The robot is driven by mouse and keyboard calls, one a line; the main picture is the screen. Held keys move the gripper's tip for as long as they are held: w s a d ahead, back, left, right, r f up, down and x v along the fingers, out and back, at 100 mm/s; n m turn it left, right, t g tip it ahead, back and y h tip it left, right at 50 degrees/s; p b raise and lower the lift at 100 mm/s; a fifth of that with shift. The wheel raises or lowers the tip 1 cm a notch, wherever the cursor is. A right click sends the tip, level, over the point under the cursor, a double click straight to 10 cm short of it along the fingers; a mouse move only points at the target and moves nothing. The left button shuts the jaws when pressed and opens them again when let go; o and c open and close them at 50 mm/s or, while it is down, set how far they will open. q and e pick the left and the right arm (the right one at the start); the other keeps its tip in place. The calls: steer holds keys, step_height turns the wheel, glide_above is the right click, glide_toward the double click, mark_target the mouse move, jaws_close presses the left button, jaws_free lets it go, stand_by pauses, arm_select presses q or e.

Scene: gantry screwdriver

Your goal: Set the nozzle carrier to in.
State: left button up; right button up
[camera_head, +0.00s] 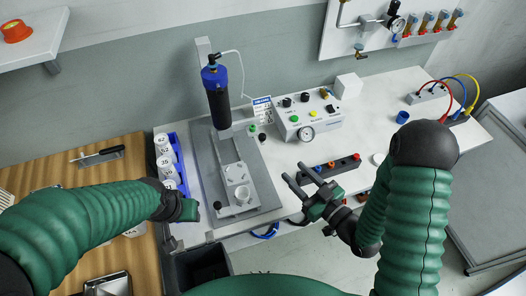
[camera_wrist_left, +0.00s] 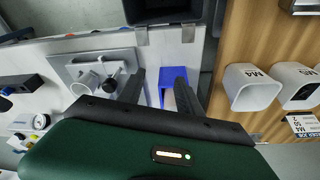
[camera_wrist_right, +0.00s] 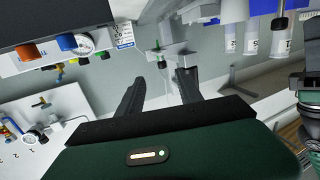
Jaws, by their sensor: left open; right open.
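The gantry screwdriver, with a blue and black body (camera_head: 218,95), stands upright over a grey base plate (camera_head: 262,190) on the white bench. Under it a light grey carrier (camera_head: 235,174) sits on the plate, with a round cup-like part (camera_head: 242,194) at its front; I cannot tell whether it is in or out. My left gripper (camera_wrist_left: 158,88) is open and empty, left of the plate's front in the head view; its fingers barely show there. My right gripper (camera_head: 300,178) is open and empty, right of the plate and apart from it.
A blue rack (camera_head: 181,165) with white labelled cups stands left of the plate. A control box (camera_head: 305,118) stands behind right, and a dark button strip (camera_head: 330,168) lies near my right gripper. A dark bin (camera_head: 202,268) hangs at the bench's front.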

mark_target(265, 140)
arm_select(q)
steer(key=f+b, duration=0.2)
steer(key=d+f+b, duration=0.1)
steer(key=f+b, duration=0.1)
steer(key=shift+f, duration=0.2)
steer(key=shift+a+r+p, duration=0.1)
steer(key=shift+r+p, duration=0.3)
steer(key=shift+p, duration=0.05)
steer(key=shift+a, duration=0.15)
arm_select(e)
steer(key=shift+t, duration=0.3)
steer(key=x, duration=1.6)
steer(key=shift+a+r, duration=0.15)
steer(key=shift+r, duration=0.25)
jaws_close()
